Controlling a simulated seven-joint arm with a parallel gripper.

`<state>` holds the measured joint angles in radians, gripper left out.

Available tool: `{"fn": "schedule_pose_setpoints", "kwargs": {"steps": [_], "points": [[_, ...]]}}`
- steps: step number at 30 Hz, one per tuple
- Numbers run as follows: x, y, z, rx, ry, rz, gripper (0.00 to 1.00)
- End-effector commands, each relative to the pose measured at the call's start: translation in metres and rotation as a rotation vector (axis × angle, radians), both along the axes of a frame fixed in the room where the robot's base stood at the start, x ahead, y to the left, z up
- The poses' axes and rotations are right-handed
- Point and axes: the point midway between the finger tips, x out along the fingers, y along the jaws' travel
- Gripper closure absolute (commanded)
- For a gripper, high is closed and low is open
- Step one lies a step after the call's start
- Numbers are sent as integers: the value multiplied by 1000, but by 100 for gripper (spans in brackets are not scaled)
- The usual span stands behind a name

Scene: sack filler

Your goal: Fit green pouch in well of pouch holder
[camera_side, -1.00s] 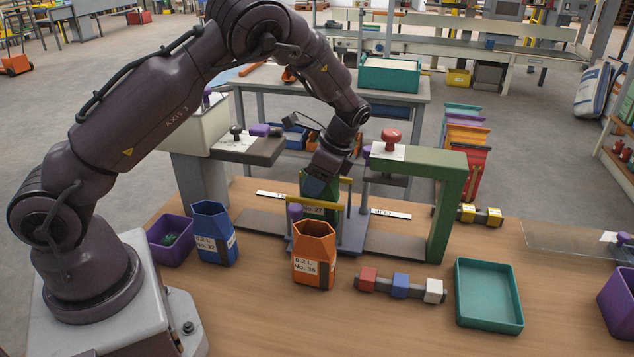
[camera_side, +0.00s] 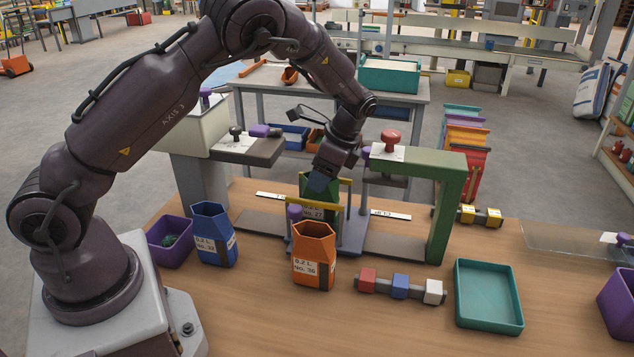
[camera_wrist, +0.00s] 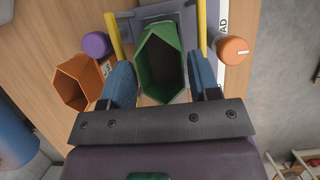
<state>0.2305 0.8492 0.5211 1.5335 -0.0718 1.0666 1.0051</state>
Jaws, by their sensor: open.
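The green pouch (camera_side: 311,186) stands upright between the yellow-topped rails of the pouch holder (camera_side: 353,232). Its front is partly hidden by the holder and my gripper, so I cannot tell how deep it sits. In the wrist view the green pouch (camera_wrist: 161,62) shows its open, empty mouth, between the yellow bars of the holder (camera_wrist: 198,22). My gripper (camera_side: 322,182) is just above the holder at the pouch's rim. In the wrist view its two blue fingers (camera_wrist: 163,82) are open, one on each side of the pouch, with gaps showing.
An orange pouch (camera_side: 314,262) stands close in front of the holder, and a blue pouch (camera_side: 214,240) stands left. A green press frame (camera_side: 449,200) rises at right. A teal tray (camera_side: 488,318) and a bar with coloured blocks (camera_side: 400,288) lie at front right.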

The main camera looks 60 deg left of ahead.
Motion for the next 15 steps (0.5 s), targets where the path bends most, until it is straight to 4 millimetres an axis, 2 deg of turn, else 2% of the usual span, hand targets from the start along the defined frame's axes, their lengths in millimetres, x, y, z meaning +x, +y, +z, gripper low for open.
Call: {"fn": "schedule_pose_setpoints", "kwargs": {"steps": [3,9,15], "points": [[9,-8,26,-1,-6,-2,44],[19,-18,63,0,-4,0,44],[24,-24,82,-1,-1,0,44]]}}
